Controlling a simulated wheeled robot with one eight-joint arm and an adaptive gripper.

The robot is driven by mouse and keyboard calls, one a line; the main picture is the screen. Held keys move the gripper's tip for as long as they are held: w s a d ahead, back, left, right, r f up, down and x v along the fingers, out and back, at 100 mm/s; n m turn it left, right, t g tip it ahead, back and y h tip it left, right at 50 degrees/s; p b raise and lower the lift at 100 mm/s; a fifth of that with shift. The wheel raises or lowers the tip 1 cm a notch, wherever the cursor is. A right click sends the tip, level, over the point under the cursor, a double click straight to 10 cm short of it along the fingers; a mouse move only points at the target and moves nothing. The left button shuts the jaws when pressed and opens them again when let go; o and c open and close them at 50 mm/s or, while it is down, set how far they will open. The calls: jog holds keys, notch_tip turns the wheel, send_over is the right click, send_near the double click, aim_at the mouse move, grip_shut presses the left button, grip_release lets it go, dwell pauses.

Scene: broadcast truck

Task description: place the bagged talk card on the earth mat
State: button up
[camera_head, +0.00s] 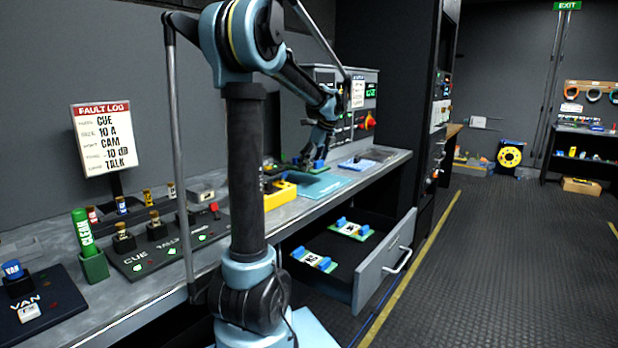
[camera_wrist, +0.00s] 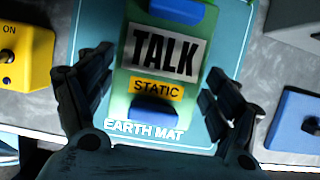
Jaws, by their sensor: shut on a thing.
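The talk card (camera_wrist: 165,54) is a green board with a TALK label, a yellow STATIC label and blue blocks at its ends. In the wrist view it lies between the fingers of my gripper (camera_wrist: 156,92), which is shut on it. The light blue earth mat (camera_wrist: 232,45) is right behind the card, with its EARTH MAT lettering showing below it. The wrist view does not tell whether the card touches the mat. In the head view my gripper (camera_head: 314,162) is over the mat (camera_head: 318,186) on the bench, and the card is hard to make out.
A yellow box with an ON switch (camera_wrist: 27,55) stands left of the mat. A blue item (camera_wrist: 293,122) lies to the right. Below the bench, an open drawer (camera_head: 375,268) holds two other cards.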

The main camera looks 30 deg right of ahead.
aim_at(312, 182)
jog(key=shift+s+d+f, duration=0.1)
jog(key=shift+d+f, duration=0.05)
jog(key=shift+f, duration=2.2)
jog(key=shift+f, duration=0.1)
jog(key=o, duration=1.1)
jog(key=v, duration=1.2)
jog(key=shift+s, duration=0.1)
